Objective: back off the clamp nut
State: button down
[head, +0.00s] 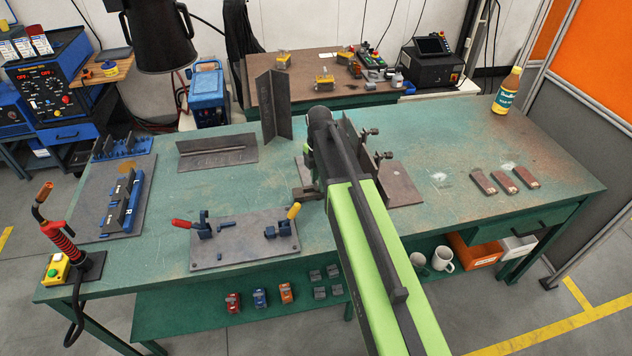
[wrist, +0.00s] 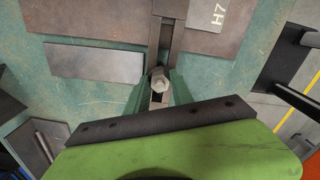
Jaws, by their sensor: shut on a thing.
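The clamp nut (wrist: 159,84) is a grey hex nut in the middle of the wrist view, seen from above. In the head view my green arm reaches over the bench and hides the nut, the strap and the fingertips. Part of the brown plate (head: 404,186) shows to the right of the arm.
The green bench (head: 460,215) also bears a plate with toggle clamps (head: 245,248), an upright angle steel (head: 277,105) and a red-handled tool (head: 62,240). Screw clamps (head: 380,157) stand close right of my arm.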

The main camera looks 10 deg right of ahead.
jog(key=shift+a, duration=0.1)
jog(key=c, duration=1.1)
grip_release()
jog(key=shift+r, duration=0.1)
notch_tip(320, 180, up, 17)
jog(key=p, duration=1.7)
jog(key=shift+s, duration=0.1)
